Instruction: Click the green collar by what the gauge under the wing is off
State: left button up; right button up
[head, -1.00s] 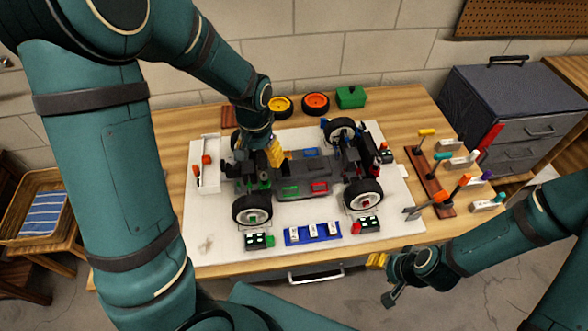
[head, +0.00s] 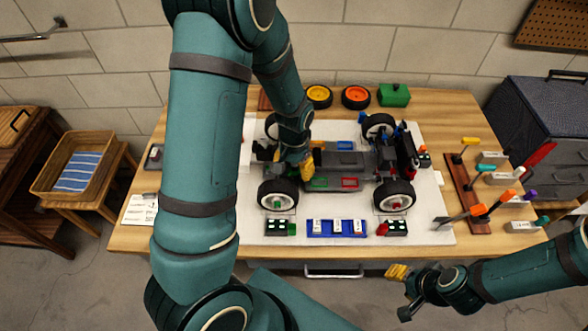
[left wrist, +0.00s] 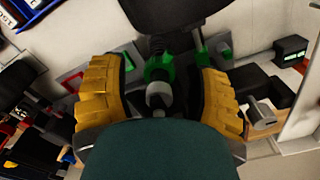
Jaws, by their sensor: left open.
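The dark RC car (head: 345,160) stands on a white mat with its wheels on. My left gripper (head: 303,168) is over the car's left end, just behind the near left wheel. In the left wrist view its yellow fingers (left wrist: 163,98) are open, one on each side of a green collar (left wrist: 158,72) on a shock with a grey end. Contact with the collar cannot be told. A second green part (left wrist: 218,48) shows beside it. The wing (head: 408,148) is at the car's right end; no gauge reading is legible. My right gripper (head: 399,273) hangs before the table, its opening unclear.
Small black boxes (head: 279,228) (head: 395,229) and a blue tray (head: 337,228) lie along the mat's front. A tool rack (head: 466,195) is at right.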

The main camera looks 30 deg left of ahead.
pick_arm(q)
jog(key=shift+f, duration=0.45)
